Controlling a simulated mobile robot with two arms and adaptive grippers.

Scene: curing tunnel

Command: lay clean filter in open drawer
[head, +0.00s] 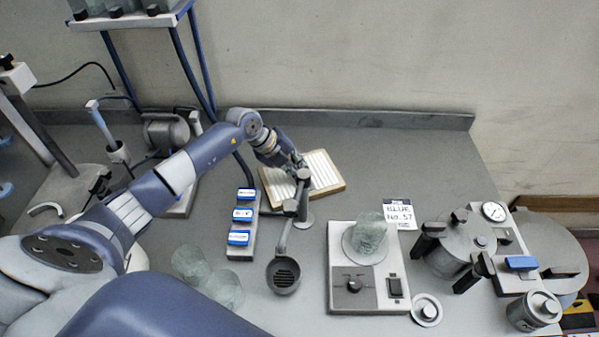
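A flat filter (325,172) with white pleats and a light wooden frame lies on the grey worktop, or just above it, near the back middle. My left arm comes in from the left, and its dark gripper (301,174) is over the filter's left-middle part. A dark post stands just in front and overlaps the gripper, so I cannot tell whether the fingers are open or closed on the frame. My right gripper is out of view. No open drawer shows in this view.
A round black strainer (284,275) on an arm, blue-labelled blocks (239,238) and glass jars (192,264) stand in front. A scale-like device (345,300) with a glass, a sign (399,213) and a lidded pot (455,243) are at right. The back right worktop is clear.

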